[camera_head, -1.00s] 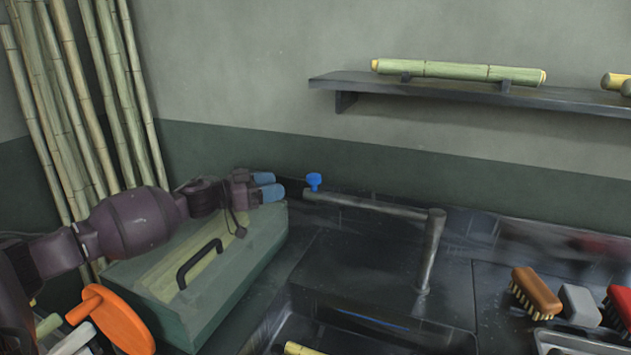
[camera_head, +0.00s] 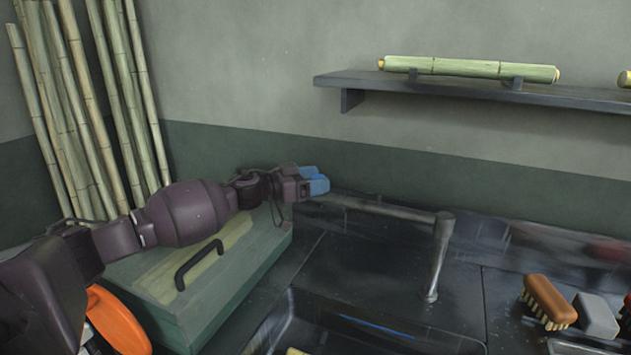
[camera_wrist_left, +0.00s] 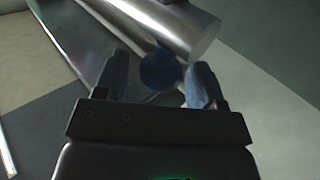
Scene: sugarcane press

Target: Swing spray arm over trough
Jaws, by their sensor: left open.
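The spray arm (camera_head: 385,208) is a grey metal pipe reaching left from the top of an upright post (camera_head: 437,258). The trough (camera_head: 294,312) is a dark basin in the counter at the bottom of the head view, partly cut off. My left gripper (camera_head: 316,182) is open at the pipe's left end and covers the blue knob there. In the left wrist view the blue knob (camera_wrist_left: 160,70) lies between the two blue fingers of my left gripper (camera_wrist_left: 160,82), and the metal pipe shows beyond it. Whether the fingers touch the knob is unclear. My right gripper is out of view.
A green box (camera_head: 240,285) with a black handle stands left of the trough, under my left arm. A wall shelf (camera_head: 450,88) holds a cane piece. Bamboo poles lean at the left.

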